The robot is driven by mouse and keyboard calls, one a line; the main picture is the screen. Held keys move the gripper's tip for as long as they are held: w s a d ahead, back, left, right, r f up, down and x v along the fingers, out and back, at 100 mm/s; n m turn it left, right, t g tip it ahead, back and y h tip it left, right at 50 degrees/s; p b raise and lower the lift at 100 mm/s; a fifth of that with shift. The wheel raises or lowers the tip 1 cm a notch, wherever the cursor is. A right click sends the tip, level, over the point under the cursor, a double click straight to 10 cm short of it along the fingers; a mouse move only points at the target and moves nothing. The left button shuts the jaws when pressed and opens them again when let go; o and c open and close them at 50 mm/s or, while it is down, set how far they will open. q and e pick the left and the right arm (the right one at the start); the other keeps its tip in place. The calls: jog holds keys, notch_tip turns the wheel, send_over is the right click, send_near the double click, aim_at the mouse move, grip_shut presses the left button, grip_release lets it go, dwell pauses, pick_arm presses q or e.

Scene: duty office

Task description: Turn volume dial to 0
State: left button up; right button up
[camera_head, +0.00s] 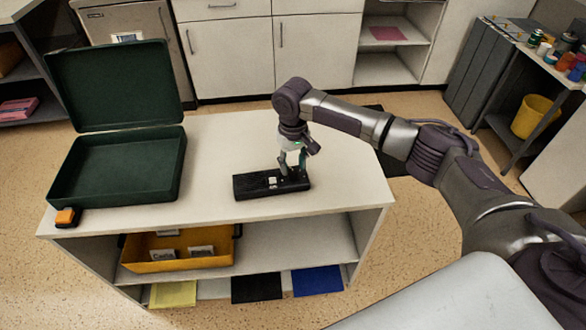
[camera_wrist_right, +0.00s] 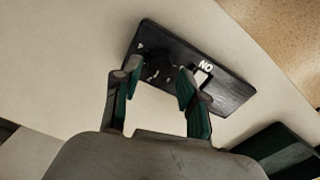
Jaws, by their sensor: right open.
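A flat black box (camera_head: 250,187) lies on the white tabletop. In the right wrist view the box (camera_wrist_right: 232,94) shows white lettering and a small white patch. A dark round dial (camera_wrist_right: 157,66) stands on its face, black on black, so its setting cannot be read. My right gripper (camera_head: 291,162) points down over the right part of the box. In the right wrist view my right gripper (camera_wrist_right: 157,80) is open, with its fingertips on either side of the dial. I cannot tell whether they touch it. My left gripper is not in view.
An open dark green case (camera_head: 120,165) stands on the table's left side, with a small orange-and-black object (camera_head: 66,217) by its front corner. A yellow tray (camera_head: 178,264) is on the shelf below. The tabletop around the box is clear.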

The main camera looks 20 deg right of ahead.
aim_at(293, 174)
jog(key=shift+f, duration=1.4)
grip_shut()
jog(key=shift+r, duration=0.1)
